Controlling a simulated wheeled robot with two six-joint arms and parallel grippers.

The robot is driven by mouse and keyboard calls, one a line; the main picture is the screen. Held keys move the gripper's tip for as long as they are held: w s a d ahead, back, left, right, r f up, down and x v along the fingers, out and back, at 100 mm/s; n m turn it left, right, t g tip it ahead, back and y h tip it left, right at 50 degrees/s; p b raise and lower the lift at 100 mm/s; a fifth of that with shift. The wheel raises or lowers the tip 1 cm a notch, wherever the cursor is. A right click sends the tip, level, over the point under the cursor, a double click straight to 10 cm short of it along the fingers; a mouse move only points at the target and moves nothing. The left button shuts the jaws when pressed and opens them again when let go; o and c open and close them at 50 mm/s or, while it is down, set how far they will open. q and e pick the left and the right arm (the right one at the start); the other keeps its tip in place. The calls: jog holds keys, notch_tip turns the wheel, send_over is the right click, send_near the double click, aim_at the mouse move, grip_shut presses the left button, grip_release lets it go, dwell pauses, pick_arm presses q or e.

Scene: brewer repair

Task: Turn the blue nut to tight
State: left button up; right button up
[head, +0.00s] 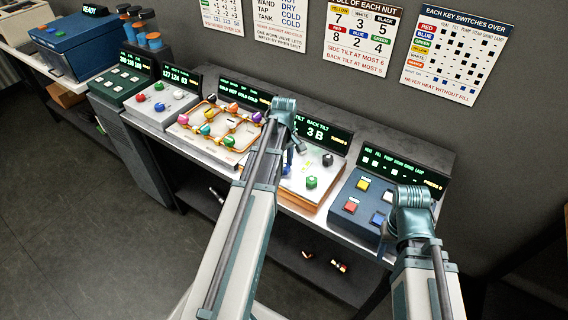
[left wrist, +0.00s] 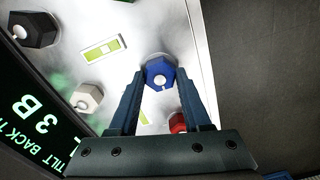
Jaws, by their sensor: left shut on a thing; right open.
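The blue nut (left wrist: 159,72) is a hexagonal nut with a pale centre pin on a silvery plate. In the left wrist view it sits between the fingertips of my left gripper (left wrist: 160,80), which is shut on it. In the head view my left arm hides most of the nut and the left gripper (head: 298,146) reaches down over the plate. My right gripper (head: 388,247) is low at the right, by the blue key box, and its fingers are small and partly hidden by its wrist; it is open.
Close by are a red nut (left wrist: 178,122), a white nut (left wrist: 88,97), a black nut (left wrist: 33,30) and a green nut (head: 311,182). A level vial (left wrist: 103,48) lies on the plate. A tilt display (head: 322,133) stands behind, showing 3 B. The key box (head: 343,214) is at the right.

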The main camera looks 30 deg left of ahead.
pick_arm(q)
grip_shut()
jog(key=m, duration=0.3)
jog(key=shift+m, duration=0.4)
jog(key=m, duration=0.4)
jog(key=shift+m, duration=0.3)
jog(key=m, duration=0.5)
jog(key=shift+m, duration=2.3)
